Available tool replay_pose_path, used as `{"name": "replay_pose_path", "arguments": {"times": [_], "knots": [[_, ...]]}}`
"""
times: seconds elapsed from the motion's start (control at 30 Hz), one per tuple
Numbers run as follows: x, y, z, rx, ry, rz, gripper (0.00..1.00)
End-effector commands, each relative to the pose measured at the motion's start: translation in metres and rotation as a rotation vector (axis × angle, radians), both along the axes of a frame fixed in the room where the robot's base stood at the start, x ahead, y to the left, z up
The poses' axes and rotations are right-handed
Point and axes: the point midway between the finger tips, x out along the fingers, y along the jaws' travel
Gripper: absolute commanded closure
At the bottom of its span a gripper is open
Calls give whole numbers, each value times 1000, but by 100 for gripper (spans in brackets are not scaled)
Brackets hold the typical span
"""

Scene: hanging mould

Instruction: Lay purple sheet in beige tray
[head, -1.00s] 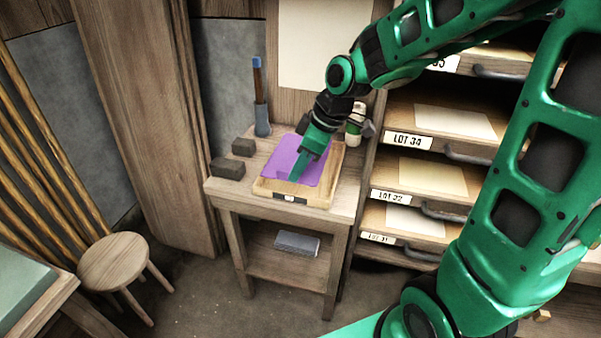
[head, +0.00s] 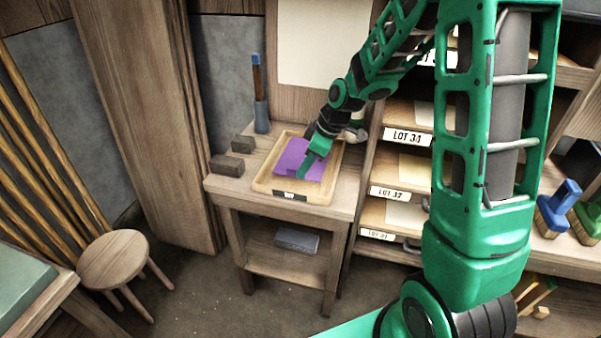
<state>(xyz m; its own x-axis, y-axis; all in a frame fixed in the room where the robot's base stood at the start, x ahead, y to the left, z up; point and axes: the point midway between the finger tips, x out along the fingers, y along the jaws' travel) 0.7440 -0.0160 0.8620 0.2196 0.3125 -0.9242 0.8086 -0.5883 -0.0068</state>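The purple sheet (head: 291,157) shows inside the outline of the beige tray (head: 263,183), toward its left and middle. It looks low, near the tray floor, but I cannot tell whether it lies flat on it. The tray stands on a small wooden table. My gripper (head: 304,174) points down over the sheet's right part and hides some of it. The fingertips are at or just above the sheet. They are too small to tell whether they are open or shut on it.
Two dark blocks (head: 228,165) and a blue-handled brush in a holder (head: 261,115) stand left of and behind the tray. Drawers with lot labels (head: 407,136) rise close on the right. A grey block (head: 296,240) lies on the lower shelf. A round stool (head: 113,258) stands at left.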

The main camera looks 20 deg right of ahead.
Motion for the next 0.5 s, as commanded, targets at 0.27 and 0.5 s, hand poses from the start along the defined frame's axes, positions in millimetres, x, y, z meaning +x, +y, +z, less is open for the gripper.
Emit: {"name": "replay_pose_path", "arguments": {"times": [0.27,0.5], "knots": [[0,0,-13,0,0,0,100],[0,1,-14,0,0,1,81]]}}
